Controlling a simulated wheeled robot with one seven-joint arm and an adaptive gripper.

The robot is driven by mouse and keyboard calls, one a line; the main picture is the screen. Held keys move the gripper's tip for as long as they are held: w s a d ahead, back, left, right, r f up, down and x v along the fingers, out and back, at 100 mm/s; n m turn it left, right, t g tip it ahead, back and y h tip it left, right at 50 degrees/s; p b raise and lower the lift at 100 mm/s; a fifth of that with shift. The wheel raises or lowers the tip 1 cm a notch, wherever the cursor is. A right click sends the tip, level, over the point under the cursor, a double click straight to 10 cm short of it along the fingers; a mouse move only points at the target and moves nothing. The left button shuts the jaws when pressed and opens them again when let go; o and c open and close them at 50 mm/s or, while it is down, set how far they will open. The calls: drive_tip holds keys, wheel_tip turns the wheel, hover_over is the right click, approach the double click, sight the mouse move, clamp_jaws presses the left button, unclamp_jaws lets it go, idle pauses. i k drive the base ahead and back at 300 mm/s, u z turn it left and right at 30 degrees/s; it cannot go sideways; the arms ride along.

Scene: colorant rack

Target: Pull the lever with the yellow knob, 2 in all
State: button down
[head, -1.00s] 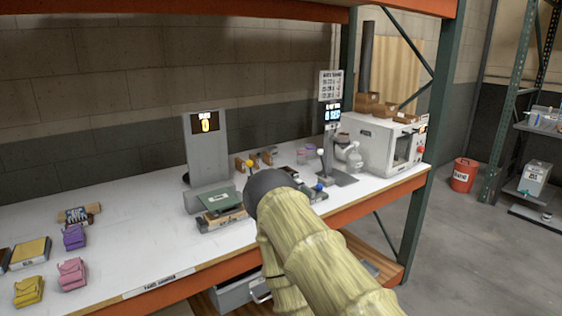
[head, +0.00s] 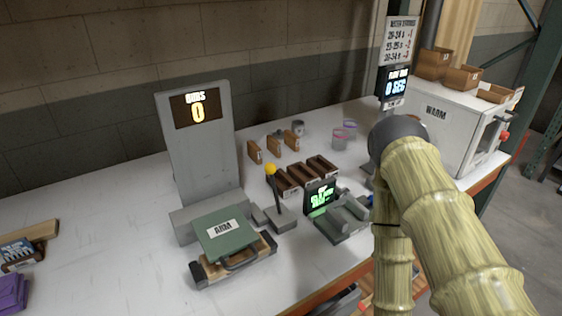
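The lever with the yellow knob (head: 270,169) stands on a small grey base (head: 275,220) on the white bench, near the middle of the head view. Its dark stalk is nearly upright, with the knob leaning slightly left. Behind it to the left, a grey panel (head: 170,145) has a display (head: 197,109) that reads 0. My arm, in a yellowish ribbed cover, fills the right side, apart from the lever. My gripper cannot be made out in this view.
A green case labelled ARM (head: 215,240) lies left of the lever. A green-lit screen (head: 320,197) and brown trays (head: 302,177) stand to its right. A white box marked WARM (head: 437,125) and a display reading 0 SEC (head: 396,85) are farther right. The bench's left part is largely clear.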

sight(270, 167)
drive_tip(key=u, duration=0.7)
drive_tip(key=k, duration=1.15)
drive_tip(key=z, duration=0.45)
